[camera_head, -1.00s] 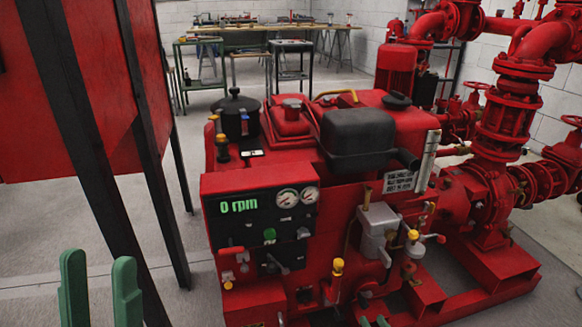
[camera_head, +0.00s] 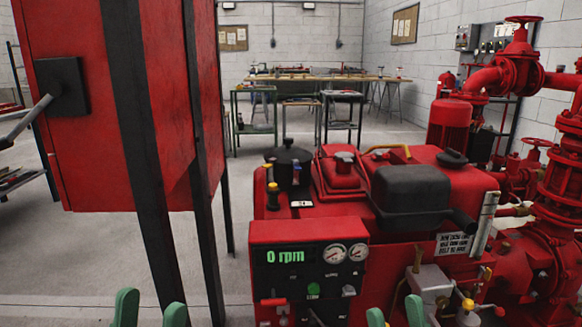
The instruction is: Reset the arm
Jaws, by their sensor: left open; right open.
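My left gripper (camera_head: 150,311) shows as two green fingertips at the bottom edge, left of the pumpset. The fingers are apart, with nothing visible between them. My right gripper (camera_head: 396,313) shows as two green fingertips at the bottom edge, in front of the pumpset. They are also apart, with nothing visible between them. The rest of both arms is below the picture. The red pumpset (camera_head: 345,232) has a control panel (camera_head: 309,270) reading "0 rpm" with two round gauges. Its lower part is cut off by the bottom edge.
A red cabinet (camera_head: 85,165) on black legs stands close at the left, with a black switch box (camera_head: 62,86). Red pipes and valves (camera_head: 564,170) fill the right side. Carts and a long workbench (camera_head: 335,80) stand at the back. Grey floor is open between.

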